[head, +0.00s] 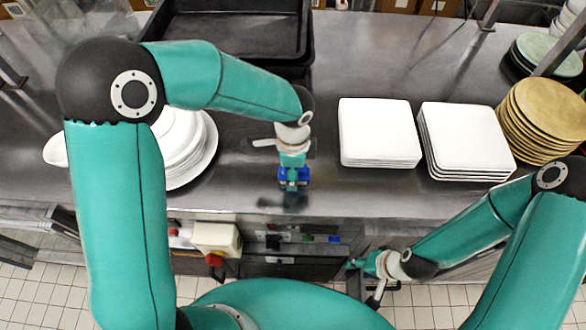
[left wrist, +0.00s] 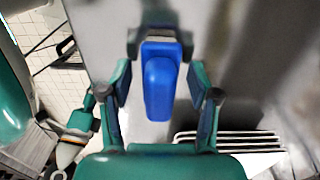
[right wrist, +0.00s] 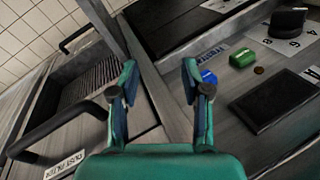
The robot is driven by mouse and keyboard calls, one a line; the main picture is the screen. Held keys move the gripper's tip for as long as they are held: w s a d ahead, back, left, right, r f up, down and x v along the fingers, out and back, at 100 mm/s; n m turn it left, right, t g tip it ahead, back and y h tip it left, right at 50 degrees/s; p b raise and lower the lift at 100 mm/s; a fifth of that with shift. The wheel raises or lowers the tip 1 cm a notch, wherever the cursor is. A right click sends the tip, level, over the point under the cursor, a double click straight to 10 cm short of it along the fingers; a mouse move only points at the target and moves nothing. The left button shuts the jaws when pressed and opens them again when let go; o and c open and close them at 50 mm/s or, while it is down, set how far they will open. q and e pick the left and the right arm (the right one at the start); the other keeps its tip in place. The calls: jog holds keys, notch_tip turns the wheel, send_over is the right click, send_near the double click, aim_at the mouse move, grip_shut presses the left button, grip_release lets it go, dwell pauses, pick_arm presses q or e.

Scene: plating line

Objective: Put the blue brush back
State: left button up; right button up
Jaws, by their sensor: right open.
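The blue brush (head: 293,180) is at my left gripper (head: 293,174), low over the front part of the steel counter.
Stacked white square plates (head: 378,160) stand right of the brush, round white plates (head: 205,160) left. A black tray (head: 300,50) lies behind. A black handle (right wrist: 60,157) is at left.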

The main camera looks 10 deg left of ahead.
pick_arm(q)
jog(key=shift+r, duration=0.6)
notch_tip(320, 180, up, 11)
jog(key=shift+f+b, duration=0.1)
jog(key=shift+b, duration=0.75)
jog(key=shift+d, duration=0.1)
